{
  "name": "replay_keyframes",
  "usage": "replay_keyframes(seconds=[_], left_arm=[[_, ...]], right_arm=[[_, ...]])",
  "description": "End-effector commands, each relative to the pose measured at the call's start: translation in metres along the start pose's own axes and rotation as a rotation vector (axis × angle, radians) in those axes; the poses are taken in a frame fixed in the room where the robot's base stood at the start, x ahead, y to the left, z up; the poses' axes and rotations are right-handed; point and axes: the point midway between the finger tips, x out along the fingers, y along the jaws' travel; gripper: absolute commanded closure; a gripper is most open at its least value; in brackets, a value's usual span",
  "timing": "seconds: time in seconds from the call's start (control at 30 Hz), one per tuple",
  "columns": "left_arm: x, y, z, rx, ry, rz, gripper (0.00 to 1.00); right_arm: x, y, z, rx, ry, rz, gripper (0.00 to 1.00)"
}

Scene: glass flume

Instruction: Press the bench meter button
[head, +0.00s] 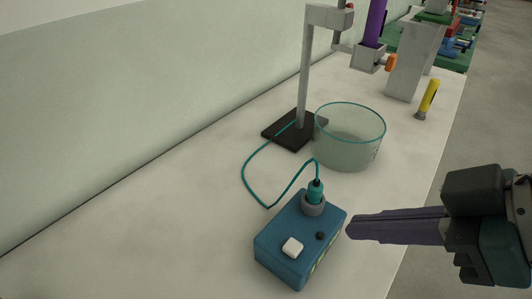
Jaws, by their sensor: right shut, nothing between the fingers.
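The bench meter (285,235) is a blue box on the pale bench. A white square button (292,247) and a small black knob (320,236) are on its top. A teal probe (316,192) stands in a grey ring at its back corner, with a teal cable (246,178) looping to the stand. My right gripper (350,229) is shut and empty. It comes in from the right, with its fingertips close to the right side of the meter in the picture; whether they touch it I cannot tell. My left gripper is out of view.
A glass dish (350,140) stands behind the meter, by a stand with a black base (283,132) and grey post. The bench (130,235) is clear left of the meter.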

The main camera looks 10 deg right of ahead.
Motion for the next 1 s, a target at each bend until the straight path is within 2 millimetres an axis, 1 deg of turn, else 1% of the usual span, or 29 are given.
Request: replay_keyframes(seconds=[0.23, 0.37, 0.47, 0.7, 0.83, 0.9, 1.0], left_arm=[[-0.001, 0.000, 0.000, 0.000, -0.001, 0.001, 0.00], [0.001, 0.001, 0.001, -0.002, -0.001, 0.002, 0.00], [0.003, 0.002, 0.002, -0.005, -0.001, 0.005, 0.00], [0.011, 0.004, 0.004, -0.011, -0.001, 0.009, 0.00], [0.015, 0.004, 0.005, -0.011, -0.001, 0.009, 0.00], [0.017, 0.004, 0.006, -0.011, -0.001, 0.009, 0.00], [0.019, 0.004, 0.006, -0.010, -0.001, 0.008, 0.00]], right_arm=[[0.000, 0.000, -0.001, 0.000, 0.000, 0.000, 1.00], [0.009, 0.000, -0.001, 0.002, 0.002, 0.002, 1.00], [0.025, 0.000, -0.001, 0.003, 0.004, 0.001, 1.00], [0.077, 0.000, -0.001, 0.003, 0.003, 0.000, 1.00], [0.103, 0.000, -0.001, 0.001, 0.001, 0.000, 1.00], [0.111, 0.000, 0.010, 0.001, -0.004, 0.000, 1.00], [0.120, 0.000, 0.019, 0.000, -0.002, 0.001, 1.00]])
